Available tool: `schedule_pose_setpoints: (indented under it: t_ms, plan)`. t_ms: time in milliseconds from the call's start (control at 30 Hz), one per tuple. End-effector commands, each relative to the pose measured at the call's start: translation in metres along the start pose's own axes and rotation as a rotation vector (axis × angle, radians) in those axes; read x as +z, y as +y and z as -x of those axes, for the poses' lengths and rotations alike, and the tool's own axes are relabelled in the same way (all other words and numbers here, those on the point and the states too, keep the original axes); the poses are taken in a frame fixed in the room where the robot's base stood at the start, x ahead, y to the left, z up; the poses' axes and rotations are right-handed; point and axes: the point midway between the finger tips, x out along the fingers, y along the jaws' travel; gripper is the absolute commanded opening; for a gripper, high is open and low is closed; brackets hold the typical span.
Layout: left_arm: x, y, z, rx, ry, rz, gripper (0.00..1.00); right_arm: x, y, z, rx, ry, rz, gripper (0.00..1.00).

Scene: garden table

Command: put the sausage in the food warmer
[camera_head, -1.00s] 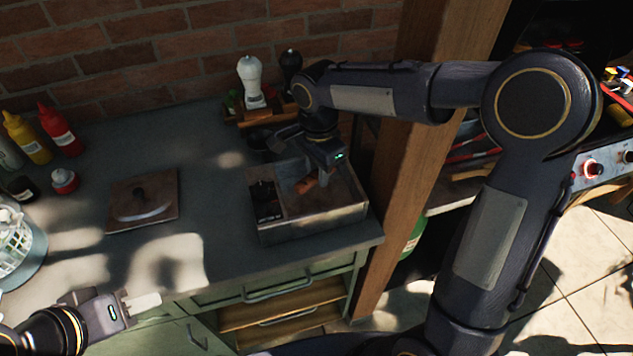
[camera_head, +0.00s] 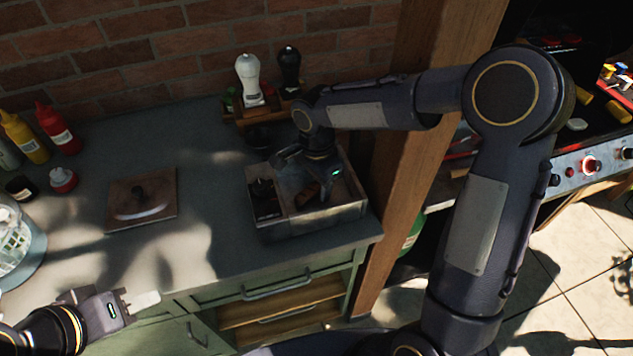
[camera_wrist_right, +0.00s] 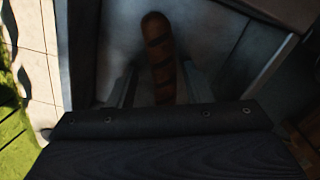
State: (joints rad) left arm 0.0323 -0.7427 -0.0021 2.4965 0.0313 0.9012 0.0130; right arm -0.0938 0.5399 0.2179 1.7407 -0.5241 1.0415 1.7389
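The brown, grooved sausage (camera_wrist_right: 160,55) lies between the two fingers of my right gripper (camera_wrist_right: 158,88) in the wrist view, with a gap on each side. In the head view, my right gripper (camera_head: 324,196) is low inside a grey open box (camera_head: 310,224) on the counter, and the sausage (camera_head: 306,194) shows partly beside it in the larger right compartment. I cannot tell whether this box is the food warmer. My left gripper (camera_head: 137,303) is at the lower left, empty, its fingers seen from the side.
A square lid or board with a handle (camera_head: 120,212) lies left of the box. White and black shakers (camera_head: 249,80) stand behind it. Sauce bottles (camera_head: 55,130) stand at far left. A wooden post (camera_head: 392,200) rises right of the box, with a grill (camera_head: 590,165) beyond.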

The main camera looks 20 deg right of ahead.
Motion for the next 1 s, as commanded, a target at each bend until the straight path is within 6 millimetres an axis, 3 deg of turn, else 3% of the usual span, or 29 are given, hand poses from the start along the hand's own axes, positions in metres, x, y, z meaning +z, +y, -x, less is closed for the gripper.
schedule_pose_setpoints:
  t_ms: [367,800,1000]
  plan:
    - [-0.002,0.001,0.003,0.0,0.001,0.0,0.36,-0.001,0.0,0.007,-0.001,0.001,-0.001,0.46]
    - [0.001,-0.001,-0.001,0.0,0.0,0.0,0.36,0.0,-0.001,0.095,-0.005,0.001,0.0,0.46]
    - [0.0,0.0,-0.001,0.0,0.0,0.0,0.36,0.0,0.0,0.118,-0.001,0.001,0.0,0.46]
